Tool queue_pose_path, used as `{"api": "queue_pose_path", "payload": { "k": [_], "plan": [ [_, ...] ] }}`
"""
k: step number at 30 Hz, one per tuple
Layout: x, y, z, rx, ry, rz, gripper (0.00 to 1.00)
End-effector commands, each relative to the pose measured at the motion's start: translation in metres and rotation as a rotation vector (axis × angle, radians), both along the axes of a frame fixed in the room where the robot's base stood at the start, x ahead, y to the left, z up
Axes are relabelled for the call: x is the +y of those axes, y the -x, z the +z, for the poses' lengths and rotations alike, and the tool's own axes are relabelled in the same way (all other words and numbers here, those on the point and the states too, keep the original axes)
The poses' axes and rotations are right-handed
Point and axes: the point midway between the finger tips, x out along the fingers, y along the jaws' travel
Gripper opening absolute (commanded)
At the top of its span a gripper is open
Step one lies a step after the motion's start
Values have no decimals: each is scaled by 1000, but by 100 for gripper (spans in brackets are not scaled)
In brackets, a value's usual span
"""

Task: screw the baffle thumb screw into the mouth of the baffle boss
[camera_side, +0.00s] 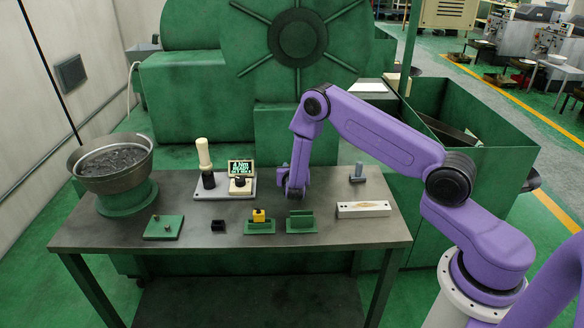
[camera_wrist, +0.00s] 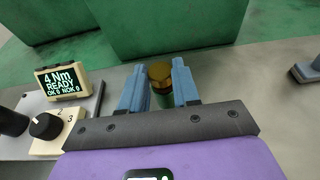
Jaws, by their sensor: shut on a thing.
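My gripper (camera_wrist: 158,88) is shut on a small brass-coloured piece (camera_wrist: 160,73) with a faceted end and a green part beside it, which I take to be the baffle thumb screw. The blue fingers stand on both sides of it. In the side view my gripper (camera_side: 296,192) points down over the bench, behind the green upright bracket (camera_side: 301,222); the held piece cannot be made out there. A green stand with a yellow block (camera_side: 259,215) is to the left of that bracket. I cannot tell which part is the baffle boss, and its mouth does not show.
A driver station (camera_side: 241,180) reading "4 Nm READY" stands left of my gripper. A metal bowl (camera_side: 112,158), a green plate with two pegs (camera_side: 164,227) and a black block (camera_side: 218,226) are further left. A pale tray (camera_side: 363,209) and a grey-blue part (camera_side: 357,174) lie right.

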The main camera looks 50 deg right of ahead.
Motion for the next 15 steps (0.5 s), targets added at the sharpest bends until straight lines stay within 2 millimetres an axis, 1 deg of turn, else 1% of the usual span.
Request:
{"api": "queue_pose_path", "payload": {
  "k": [6,7,8,9,15],
  "plan": [
    [0,0,-5,0,1,0,0],
    [0,0,-4,-1,1,0,37],
    [0,0,-4,-1,1,0,47],
    [0,0,-4,-1,1,0,60],
    [0,0,-4,0,0,0,61]
  ]
}}
